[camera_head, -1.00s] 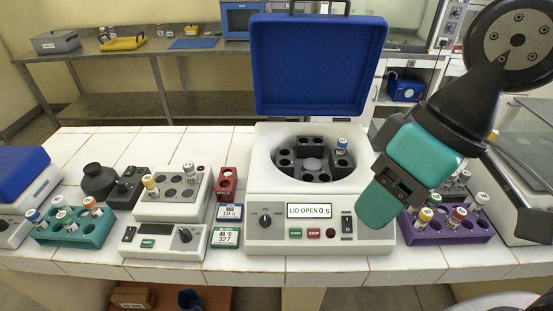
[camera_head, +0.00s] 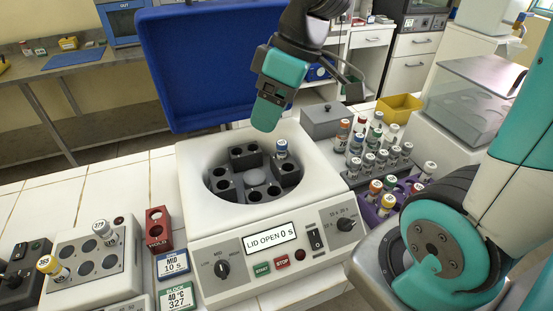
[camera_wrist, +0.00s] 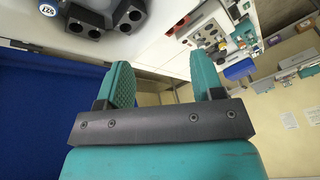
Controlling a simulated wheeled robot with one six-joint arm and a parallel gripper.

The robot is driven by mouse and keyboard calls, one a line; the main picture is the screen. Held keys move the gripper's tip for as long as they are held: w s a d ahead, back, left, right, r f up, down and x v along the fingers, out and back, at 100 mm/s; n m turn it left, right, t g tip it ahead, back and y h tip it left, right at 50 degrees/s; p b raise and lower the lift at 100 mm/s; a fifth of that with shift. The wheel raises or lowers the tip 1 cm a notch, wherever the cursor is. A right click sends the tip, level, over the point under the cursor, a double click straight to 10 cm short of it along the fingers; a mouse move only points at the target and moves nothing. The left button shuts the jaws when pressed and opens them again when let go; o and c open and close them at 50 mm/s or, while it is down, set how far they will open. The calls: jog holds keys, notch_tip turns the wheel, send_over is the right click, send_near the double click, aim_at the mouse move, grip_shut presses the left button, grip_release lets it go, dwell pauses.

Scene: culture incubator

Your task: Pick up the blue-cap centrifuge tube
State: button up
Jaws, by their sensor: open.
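A tube with a blue cap (camera_head: 281,149) stands in the far-right part of the rotor (camera_head: 254,176) of the open centrifuge (camera_head: 205,280). Only its top shows. In the wrist view a blue-rimmed numbered cap (camera_wrist: 47,9) shows at the top left, beside dark rotor blocks. My gripper (camera_head: 266,118) is above the back rim of the centrifuge bowl, up and slightly left of the tube, and apart from it. In the wrist view the two teal fingers of my gripper (camera_wrist: 164,82) are spread with nothing between them.
The raised blue lid (camera_head: 200,70) stands behind the bowl, close to my gripper. To the right are a grey rack (camera_head: 352,180) with several tubes, a grey box (camera_head: 324,121) and a yellow bin (camera_head: 399,107). A heater block (camera_head: 82,262) with two tubes sits at the left.

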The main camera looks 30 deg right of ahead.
jog(key=n+t+b, duration=0.1)
jog(key=n+b, duration=0.1)
send_near(284, 143)
jog(key=shift+h, duration=0.4)
jog(key=x, duration=0.3)
jog(key=a+p+x, duration=0.1)
jog(key=x, duration=0.2)
jog(key=shift+s+r, duration=0.15)
jog(key=shift+s, duration=0.1)
jog(key=shift+t, duration=0.3)
jog(key=shift+p+x, duration=0.95)
jog(key=shift+x, duration=1.8)
jog(key=shift+w+d, duration=0.2)
jog(key=c, duration=1)
